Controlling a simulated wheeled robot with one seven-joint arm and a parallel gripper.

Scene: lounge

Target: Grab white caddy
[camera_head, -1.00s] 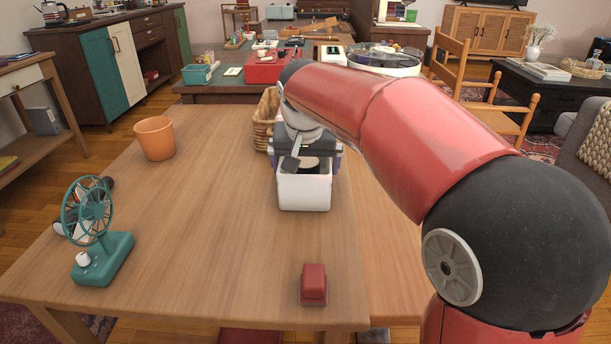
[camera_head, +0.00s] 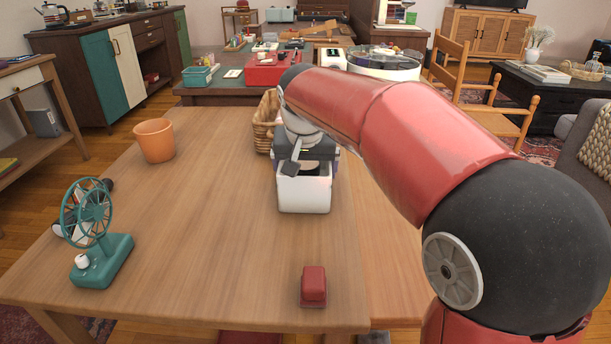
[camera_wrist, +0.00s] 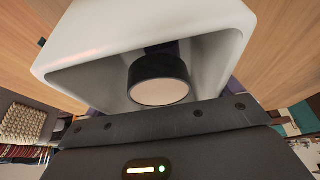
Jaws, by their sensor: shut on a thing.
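The white caddy (camera_head: 304,193) is an open-topped box on the wooden table in the head view, right of the table's middle. My gripper (camera_head: 307,164) is over its far side, partly hidden behind my wrist. In the wrist view the caddy (camera_wrist: 150,35) fills the upper part, and its rim runs in under my gripper body. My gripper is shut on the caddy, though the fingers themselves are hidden. A dark cylinder with a pale round top (camera_wrist: 160,80) stands inside the caddy.
A wicker basket (camera_head: 264,122) and a purple thing stand close behind the caddy. A red block (camera_head: 314,286) lies near the front edge. A teal fan (camera_head: 100,235) and an orange pot (camera_head: 155,140) stand on the left. The table's middle is clear.

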